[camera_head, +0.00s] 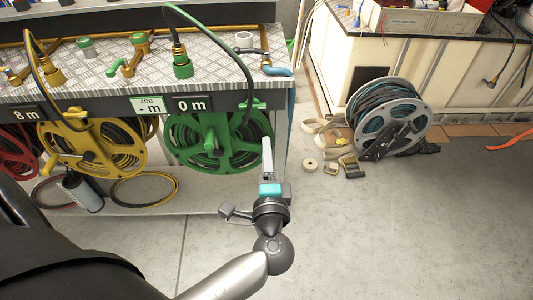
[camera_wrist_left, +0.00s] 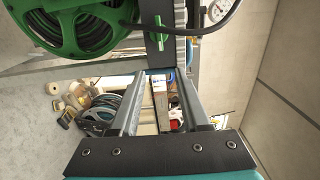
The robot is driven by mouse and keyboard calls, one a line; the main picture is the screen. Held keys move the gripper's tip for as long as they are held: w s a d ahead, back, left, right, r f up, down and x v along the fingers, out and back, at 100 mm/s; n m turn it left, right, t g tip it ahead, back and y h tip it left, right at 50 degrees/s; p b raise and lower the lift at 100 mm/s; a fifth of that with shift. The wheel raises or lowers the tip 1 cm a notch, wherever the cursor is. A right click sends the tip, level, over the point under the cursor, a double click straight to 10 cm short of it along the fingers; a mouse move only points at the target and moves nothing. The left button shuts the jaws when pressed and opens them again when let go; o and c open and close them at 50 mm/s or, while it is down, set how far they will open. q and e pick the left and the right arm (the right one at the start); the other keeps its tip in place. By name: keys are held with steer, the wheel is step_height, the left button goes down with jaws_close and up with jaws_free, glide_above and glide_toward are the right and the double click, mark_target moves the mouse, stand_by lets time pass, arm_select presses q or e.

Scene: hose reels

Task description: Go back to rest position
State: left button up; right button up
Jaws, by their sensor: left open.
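My left gripper (camera_head: 267,158) is in front of the bench, close to the right side of the green hose reel (camera_head: 218,140). Its fingers point up and away in the head view. In the left wrist view my left gripper (camera_wrist_left: 162,78) has its two grey fingers apart with nothing held between them. The green reel (camera_wrist_left: 68,25) shows at the top left there, apart from the fingers. In the head view my silver arm link comes up from the bottom edge to the gripper. My right gripper is in neither view.
A yellow hose reel (camera_head: 95,146) hangs left of the green one under the bench top (camera_head: 115,68). A black hose (camera_head: 237,62) arches over the bench edge. A grey reel (camera_head: 386,118) stands on the floor at right, near tape rolls. Open floor (camera_head: 430,230) lies right of my arm.

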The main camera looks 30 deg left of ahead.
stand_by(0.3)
arm_select(q)
steer(key=s+f+g+h, duration=0.3)
steer(key=s+f+g, duration=0.1)
steer(key=f, duration=1.1)
steer(key=s+f+g+h, duration=0.3)
steer(key=s+f, duration=0.1)
steer(key=f, duration=1)
steer(key=s+a+f+n+g+h, duration=0.1)
steer(key=s+f+n+g, duration=0.2)
steer(key=s+f, duration=0.4)
steer(key=s+a+f+n+g+h+p, duration=0.1)
steer(key=s+f+n, duration=0.5)
steer(key=s, duration=0.8)
steer(key=shift+s+a+f+g+h, duration=0.3)
steer(key=shift+f+g+h, duration=0.25)
steer(key=shift+g, duration=0.35)
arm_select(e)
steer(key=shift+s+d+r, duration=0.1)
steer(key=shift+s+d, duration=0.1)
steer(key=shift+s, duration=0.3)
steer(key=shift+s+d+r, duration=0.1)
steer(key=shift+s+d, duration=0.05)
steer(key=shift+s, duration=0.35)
